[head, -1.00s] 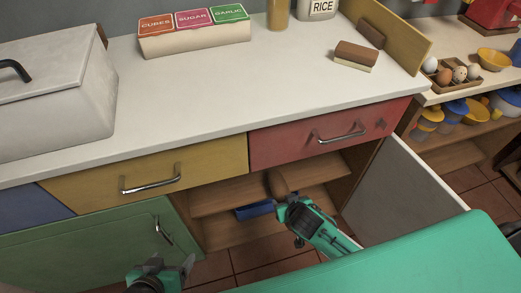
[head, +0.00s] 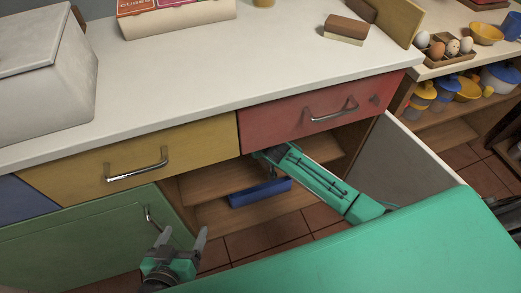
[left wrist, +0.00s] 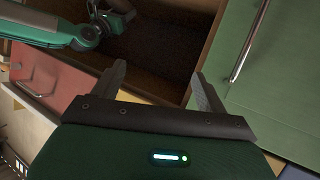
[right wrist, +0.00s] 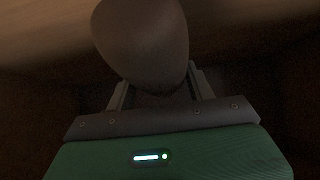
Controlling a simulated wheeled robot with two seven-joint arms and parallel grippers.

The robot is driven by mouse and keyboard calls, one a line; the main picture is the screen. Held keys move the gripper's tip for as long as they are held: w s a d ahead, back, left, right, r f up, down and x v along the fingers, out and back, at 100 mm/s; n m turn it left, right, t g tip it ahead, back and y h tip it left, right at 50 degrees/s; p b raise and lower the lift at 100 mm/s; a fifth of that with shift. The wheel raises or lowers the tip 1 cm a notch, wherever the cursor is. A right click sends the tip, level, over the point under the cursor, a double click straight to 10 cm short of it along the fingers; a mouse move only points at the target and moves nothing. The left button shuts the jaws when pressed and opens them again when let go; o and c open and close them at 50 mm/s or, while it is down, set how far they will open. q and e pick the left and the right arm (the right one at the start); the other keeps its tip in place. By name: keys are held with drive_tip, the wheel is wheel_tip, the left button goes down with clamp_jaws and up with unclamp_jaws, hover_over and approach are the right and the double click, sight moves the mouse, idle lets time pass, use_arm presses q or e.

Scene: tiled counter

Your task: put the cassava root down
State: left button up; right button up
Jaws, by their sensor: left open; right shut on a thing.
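The cassava root (right wrist: 142,42) is a brown rounded shape in the right wrist view, between the fingers of my right gripper (right wrist: 160,86), which is shut on it. In the head view my right arm reaches into the open cabinet (head: 205,186) under the red drawer. Its fingers and the root are hidden there. Whether the root touches a shelf I cannot tell. My left gripper (head: 184,238) is open and empty in front of the green cabinet door (head: 100,240); it also shows in the left wrist view (left wrist: 158,76).
A blue item (head: 260,193) lies low in the cabinet. The red drawer (head: 318,110) is right above my right arm. An open door panel (head: 408,160) stands to the right of the arm. The counter (head: 200,75) above is mostly clear.

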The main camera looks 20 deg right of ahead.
drive_tip(key=shift+w, duration=0.25)
drive_tip(key=shift+f, duration=0.15)
wheel_tip(320, 180, down, 2)
drive_tip(key=shift+f+b, duration=0.25)
drive_tip(key=shift+b, duration=0.4)
use_arm(q)
drive_tip(key=shift+w+d+r+t+h, duration=0.25)
drive_tip(key=shift+w+d+r+t, duration=0.05)
drive_tip(key=shift+r+t, duration=0.35)
drive_tip(key=shift+w+d+r+t+h, duration=0.3)
drive_tip(key=shift+r+t, duration=0.2)
drive_tip(key=shift+t, duration=0.15)
use_arm(e)
drive_tip(key=shift+f, duration=0.25)
drive_tip(key=shift+f, duration=0.15)
drive_tip(key=o, duration=1.4)
drive_tip(key=shift+c, duration=0.2)
use_arm(q)
drive_tip(key=shift+r, duration=0.1)
